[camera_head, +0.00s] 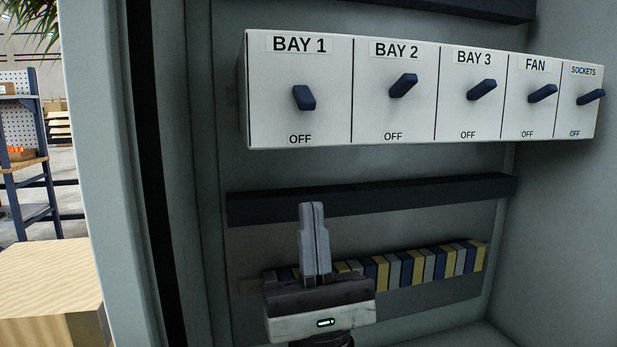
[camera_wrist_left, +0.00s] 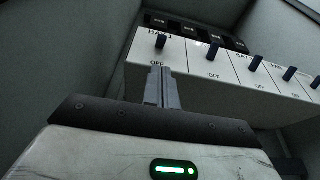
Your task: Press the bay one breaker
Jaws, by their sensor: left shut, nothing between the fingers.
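The BAY 1 breaker (camera_head: 304,97) is a dark blue lever at the left end of a white breaker row, with OFF printed below it. Its lever sits lower and is tilted more downward than its neighbours, which slant up to the right. It also shows in the left wrist view (camera_wrist_left: 161,41), just beyond the fingertips. My left gripper (camera_head: 312,205) is shut and empty, fingers pointing up, below the BAY 1 breaker and apart from it in the head view. My right gripper is not in view.
The BAY 2 (camera_head: 403,85), BAY 3 (camera_head: 482,89), FAN (camera_head: 542,93) and SOCKETS (camera_head: 591,97) breakers stand to the right. A dark rail (camera_head: 420,195) and a coloured terminal strip (camera_head: 430,265) lie below the row. The cabinet's left edge (camera_head: 105,150) borders the opening.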

